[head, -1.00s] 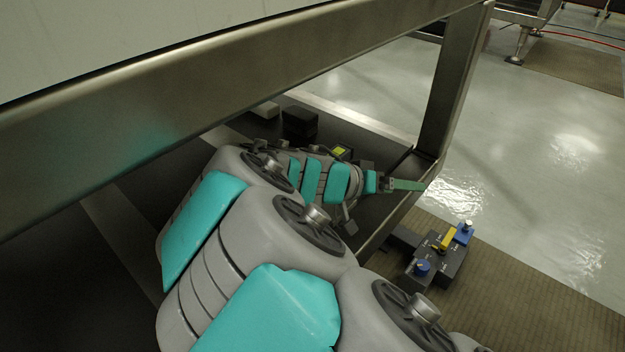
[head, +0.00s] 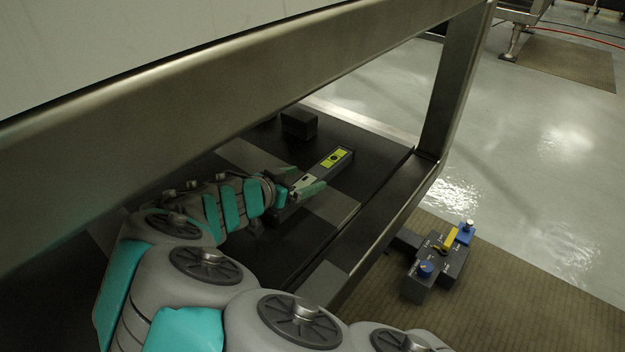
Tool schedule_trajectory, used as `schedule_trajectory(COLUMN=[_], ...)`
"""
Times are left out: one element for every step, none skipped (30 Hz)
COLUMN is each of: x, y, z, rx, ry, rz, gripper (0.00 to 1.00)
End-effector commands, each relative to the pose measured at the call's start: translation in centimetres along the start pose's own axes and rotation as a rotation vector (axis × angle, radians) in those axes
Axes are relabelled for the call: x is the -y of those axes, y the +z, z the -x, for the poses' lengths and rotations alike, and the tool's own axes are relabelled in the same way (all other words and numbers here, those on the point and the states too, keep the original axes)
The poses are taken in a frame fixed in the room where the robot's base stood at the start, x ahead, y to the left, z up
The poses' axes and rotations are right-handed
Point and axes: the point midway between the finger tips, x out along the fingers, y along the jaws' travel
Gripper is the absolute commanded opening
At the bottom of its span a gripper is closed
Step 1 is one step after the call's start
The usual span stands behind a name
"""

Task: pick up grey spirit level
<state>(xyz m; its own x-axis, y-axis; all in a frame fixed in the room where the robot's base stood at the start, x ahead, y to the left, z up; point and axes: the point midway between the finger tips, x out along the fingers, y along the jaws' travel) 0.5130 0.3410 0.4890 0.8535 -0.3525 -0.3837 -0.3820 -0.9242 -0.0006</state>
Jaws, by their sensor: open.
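The grey spirit level (head: 340,166) lies on the dark lower shelf under the metal frame, running from upper right to lower left. A yellow-green panel with a dark round vial shows near its far end. My gripper (head: 304,183) is at the level's lower-left part, with teal fingers spread open. The fingers appear over or beside the level; I cannot tell whether they touch it. The near end of the level is partly hidden by my gripper and wrist.
A dark block (head: 299,123) stands behind the level on the shelf. The metal frame's post (head: 455,85) and upper beam (head: 200,85) bound the space. A dark device with blue and yellow parts (head: 437,255) sits on the brown mat outside.

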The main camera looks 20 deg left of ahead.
Motion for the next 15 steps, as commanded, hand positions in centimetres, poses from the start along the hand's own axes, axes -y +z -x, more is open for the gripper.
schedule_trajectory(x=[-0.1,-0.1,-0.1,-0.1,-0.1,-0.1,-0.1,-0.1,-0.1,-0.1,-0.1,0.0,0.0,0.0,0.0], y=[0.1,0.1,0.0,0.0,0.0,-0.1,-0.1,-0.1,-0.1,-0.1,-0.1,-0.1,-0.1,-0.1,-0.1], z=[-0.8,-1.2,-1.6,-1.9,-2.1,-2.3,-2.4,-2.5,-2.5,-2.5,-2.4,-2.4,-2.4,-2.4,-2.4], rx=[0.001,-0.001,-0.001,-0.001,-0.001,-0.001,-0.001,-0.001,-0.001,-0.001,-0.001,-0.001,-0.001,-0.001,-0.001], ry=[0.004,0.003,0.003,0.004,0.003,0.003,0.002,0.002,0.001,0.001,0.001,0.001,0.001,0.001,0.001], rz=[0.002,0.002,0.000,0.000,0.001,0.001,0.000,0.000,0.000,0.000,0.000,0.000,0.000,0.000,0.000], gripper=[0.90,0.90,0.90,0.90,0.90,0.90,0.90,0.90,0.90,0.90,0.90,0.90,0.90,0.89,0.84])
